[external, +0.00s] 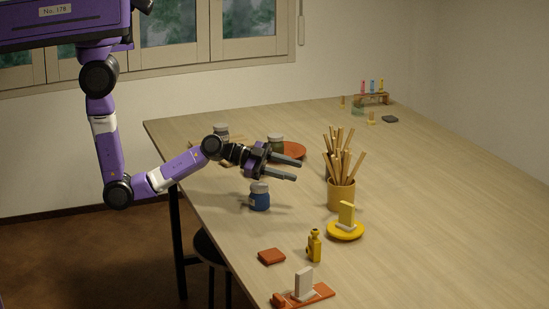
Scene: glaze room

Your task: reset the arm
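My gripper (289,175) reaches in over the left part of the table (435,205) at the end of my purple arm. Its two dark fingers point right and stand apart with nothing visible between them. It hangs above the tabletop, just above and behind a blue jar with a grey lid (260,197). I cannot tell the exact gap between the jar and my gripper. A dark jar (276,142) and a red-orange plate (292,150) are behind the gripper, partly hidden by it.
A pot of wooden sticks (341,195) stands right of my gripper. Nearer are a yellow dish (346,231), a yellow bottle (314,246), a red tile (271,256) and an orange board (318,294). A test-tube rack (372,99) stands far back. The table's right side is clear.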

